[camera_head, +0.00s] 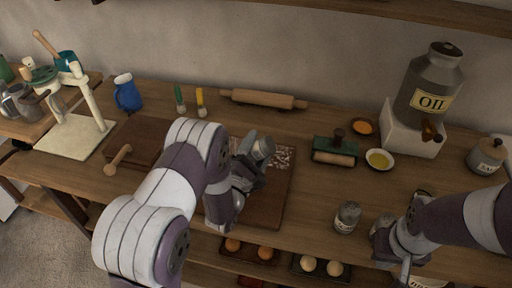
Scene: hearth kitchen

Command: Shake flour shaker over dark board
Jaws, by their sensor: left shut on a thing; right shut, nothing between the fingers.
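My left gripper (248,172) is shut on a grey metal shaker (262,148), held tilted over the dark board (268,205). My arm hides the left part of this board and much of the fingers. A pale, speckled patch of flour (282,157) lies on the board's far right part, just right of the shaker. My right gripper (402,268) is shut and empty at the table's front edge on the right. A second shaker (346,217), grey with a pale label, stands upright on the table between the board and my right gripper.
A rolling pin (263,99) lies at the back.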

